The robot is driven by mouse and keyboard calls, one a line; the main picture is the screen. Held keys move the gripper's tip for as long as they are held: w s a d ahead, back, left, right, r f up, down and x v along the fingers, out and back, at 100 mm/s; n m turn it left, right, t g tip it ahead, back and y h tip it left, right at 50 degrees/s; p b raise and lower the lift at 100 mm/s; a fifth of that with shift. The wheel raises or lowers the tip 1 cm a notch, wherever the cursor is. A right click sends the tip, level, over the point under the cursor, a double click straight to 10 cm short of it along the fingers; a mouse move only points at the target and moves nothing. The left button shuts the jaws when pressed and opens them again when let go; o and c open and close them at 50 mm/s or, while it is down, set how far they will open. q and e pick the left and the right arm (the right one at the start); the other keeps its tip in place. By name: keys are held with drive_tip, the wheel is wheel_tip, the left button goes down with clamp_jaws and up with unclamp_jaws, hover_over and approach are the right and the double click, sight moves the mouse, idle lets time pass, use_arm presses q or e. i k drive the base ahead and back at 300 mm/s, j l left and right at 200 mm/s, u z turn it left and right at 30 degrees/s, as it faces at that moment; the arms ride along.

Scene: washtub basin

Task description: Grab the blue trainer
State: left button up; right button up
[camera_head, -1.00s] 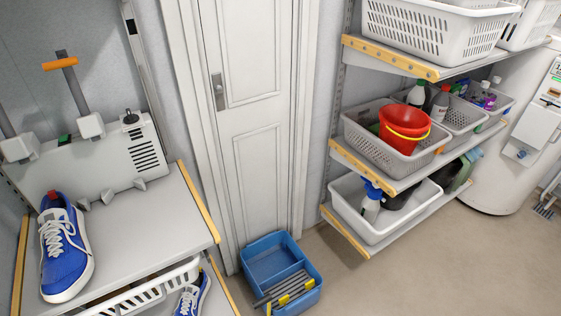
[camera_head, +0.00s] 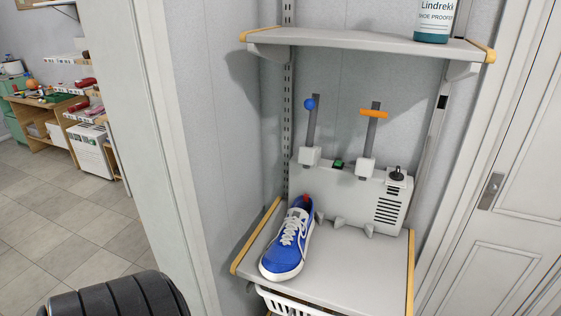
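The blue trainer (camera_head: 289,239) has white laces, a white sole and a small red tab at its heel. It sits upright on the left part of a grey shelf (camera_head: 350,268) with yellow side edges, its toe towards me. A black ribbed cylindrical part (camera_head: 115,299) shows at the bottom left and looks like a piece of my own arm. No gripper fingers are in view, and nothing touches the trainer.
A grey device (camera_head: 365,195) with two upright levers, one blue-knobbed and one orange-handled, stands behind the trainer. An upper shelf (camera_head: 360,43) holds a bottle (camera_head: 433,20). A white basket (camera_head: 285,303) is below. A white door (camera_head: 510,210) is at right, open floor (camera_head: 70,215) at left.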

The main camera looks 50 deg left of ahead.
sight(283, 259)
drive_tip(key=u, duration=1.45)
